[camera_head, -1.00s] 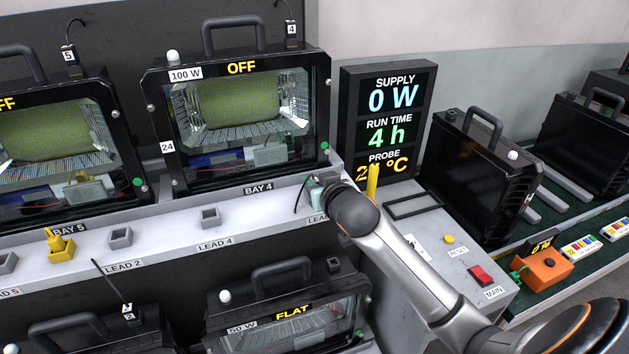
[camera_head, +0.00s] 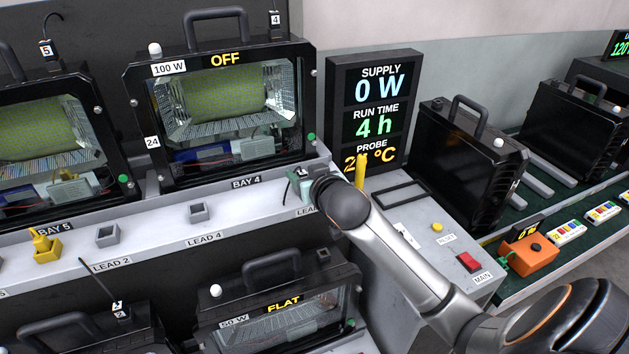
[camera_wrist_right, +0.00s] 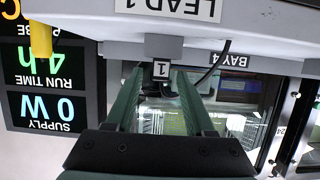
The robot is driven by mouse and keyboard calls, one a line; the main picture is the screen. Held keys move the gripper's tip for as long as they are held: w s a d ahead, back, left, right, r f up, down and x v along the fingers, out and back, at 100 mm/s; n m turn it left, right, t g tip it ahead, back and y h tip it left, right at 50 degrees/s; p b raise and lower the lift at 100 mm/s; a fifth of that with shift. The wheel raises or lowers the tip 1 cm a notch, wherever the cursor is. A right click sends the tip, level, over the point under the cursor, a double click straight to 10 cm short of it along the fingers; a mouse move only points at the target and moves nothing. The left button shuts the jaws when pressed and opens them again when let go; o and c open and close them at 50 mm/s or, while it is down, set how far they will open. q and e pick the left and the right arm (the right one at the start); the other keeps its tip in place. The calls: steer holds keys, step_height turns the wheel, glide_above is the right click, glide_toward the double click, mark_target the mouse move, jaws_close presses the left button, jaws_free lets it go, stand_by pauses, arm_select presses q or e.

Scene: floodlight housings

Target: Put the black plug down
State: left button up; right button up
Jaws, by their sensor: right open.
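The black plug with a "1" tag (camera_wrist_right: 160,70) shows in the right wrist view, which is upside down. It stands at the grey holder (camera_wrist_right: 163,47) by the LEAD 1 label, seemingly seated in it. My right gripper (camera_wrist_right: 160,82) is open, with one green finger on each side of the plug; whether either finger touches it I cannot tell. In the head view my right gripper (camera_head: 303,183) is at the shelf's right end and mostly hides the plug and holder. A thin black cable leaves the plug. My left gripper is not in view.
The BAY 4 floodlight (camera_head: 220,115) stands behind. The display (camera_head: 372,110) and a yellow post (camera_head: 360,172) are close right of my gripper.

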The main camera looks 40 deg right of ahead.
steer(key=v, duration=1.1)
steer(key=s+a+f+g, duration=0.1)
steer(key=s+f, duration=0.1)
steer(key=f, duration=0.2)
steer(key=s+a+f+n+g+y, duration=0.1)
steer(key=s+f, duration=0.1)
steer(key=f, duration=0.2)
steer(key=s+a+f+g, duration=0.2)
steer(key=f, duration=0.2)
steer(key=shift+s+n, duration=0.35)
steer(key=shift+n, duration=0.05)
steer(key=s+a+f+n+g+y, duration=0.1)
steer(key=s+a+f+n+g, duration=0.15)
steer(key=s+f, duration=0.4)
steer(key=s+a+f+n+g+y, duration=0.1)
steer(key=s+a+f+g+y, duration=0.1)
steer(key=s+a+f+g, duration=0.45)
steer(key=w+a+f+t+y, duration=0.1)
steer(key=w+a+f+t, duration=0.1)
steer(key=f+t, duration=0.6)
steer(key=shift+w+f+t+y, duration=0.3)
steer(key=shift+w+f, duration=0.1)
steer(key=shift+w, duration=0.25)
steer(key=shift+m, duration=0.25)
